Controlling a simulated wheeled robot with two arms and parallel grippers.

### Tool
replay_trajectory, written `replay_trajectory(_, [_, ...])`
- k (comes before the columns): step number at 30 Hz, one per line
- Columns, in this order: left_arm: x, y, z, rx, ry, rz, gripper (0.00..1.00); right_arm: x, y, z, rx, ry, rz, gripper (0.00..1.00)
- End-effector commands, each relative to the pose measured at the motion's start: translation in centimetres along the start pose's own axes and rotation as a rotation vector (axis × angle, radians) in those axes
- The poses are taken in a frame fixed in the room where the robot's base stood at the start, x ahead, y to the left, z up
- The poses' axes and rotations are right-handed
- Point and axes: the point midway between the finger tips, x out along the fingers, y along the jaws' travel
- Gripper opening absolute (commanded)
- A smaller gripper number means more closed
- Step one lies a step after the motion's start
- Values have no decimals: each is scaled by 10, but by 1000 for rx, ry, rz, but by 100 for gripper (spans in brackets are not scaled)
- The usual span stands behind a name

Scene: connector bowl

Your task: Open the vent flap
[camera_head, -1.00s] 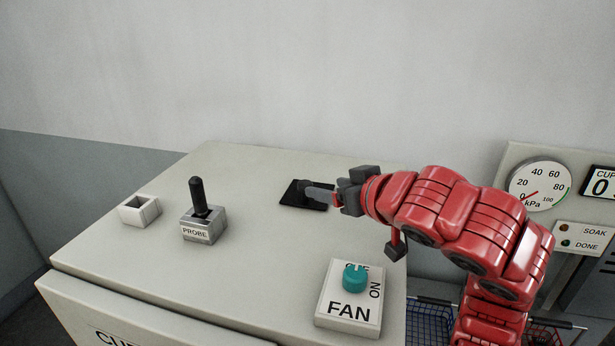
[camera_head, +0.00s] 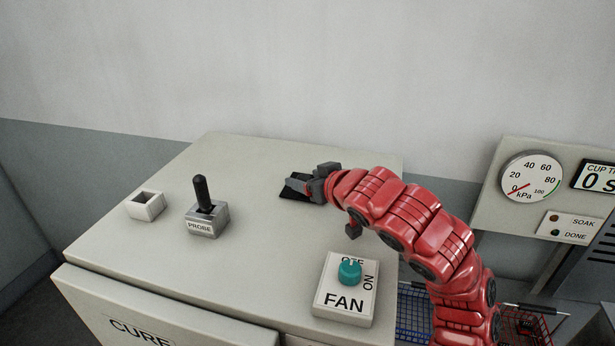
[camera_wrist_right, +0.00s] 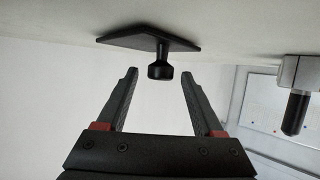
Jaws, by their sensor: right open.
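The vent flap is a dark flat plate (camera_head: 294,195) on top of the beige cabinet, near its back right. In the right wrist view the black plate (camera_wrist_right: 150,41) carries a short round knob (camera_wrist_right: 160,68). My right gripper (camera_head: 298,184) is over the plate in the head view and hides much of it. In the wrist view its two fingers (camera_wrist_right: 158,88) are open, one on each side of the knob, with gaps to it. The plate looks flat on the cabinet surface. My left gripper is not in view.
On the cabinet top (camera_head: 150,240) are a white square socket (camera_head: 146,206), a PROBE block with a black lever (camera_head: 204,205), and a FAN switch with a teal knob (camera_head: 349,271). A gauge panel (camera_head: 532,180) and wire baskets stand at right.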

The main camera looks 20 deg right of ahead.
Motion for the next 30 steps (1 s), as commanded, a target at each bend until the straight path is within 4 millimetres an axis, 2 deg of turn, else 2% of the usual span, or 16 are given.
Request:
replay_trajectory(2, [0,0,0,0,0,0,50,0,0,0,0,0,0,67])
replay_trajectory(13, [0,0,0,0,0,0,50,0,0,0,1,1,-1,0])
replay_trajectory(30, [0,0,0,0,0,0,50,0,0,-1,1,1,-1,0])
